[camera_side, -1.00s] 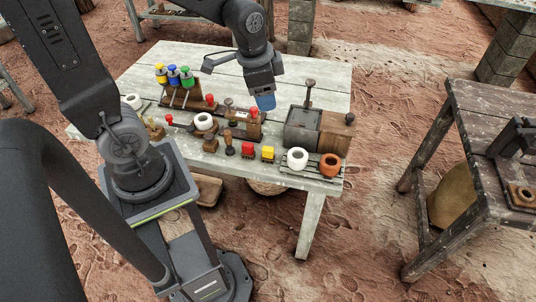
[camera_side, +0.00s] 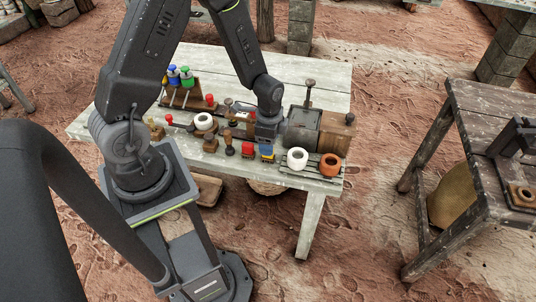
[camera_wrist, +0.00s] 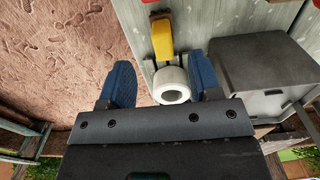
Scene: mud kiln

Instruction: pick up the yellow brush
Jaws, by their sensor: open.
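In the side view the red brush (camera_side: 248,149) is just left of my gripper, and the yellow brush is mostly hidden by the gripper. My gripper (camera_wrist: 160,75) is open, its blue fingers spread and nothing held. In the side view my gripper (camera_side: 267,149) points down, low over the yellow brush. In the wrist view the brush appears just beyond the fingertips; I cannot tell whether they touch it.
A grey metal box (camera_side: 302,128) stands close behind and right of my gripper. The white ring (camera_side: 297,158) and an orange ring (camera_side: 330,164) sit to the right on a slatted rack. Wooden-handled tools (camera_side: 229,145) stand to the left.

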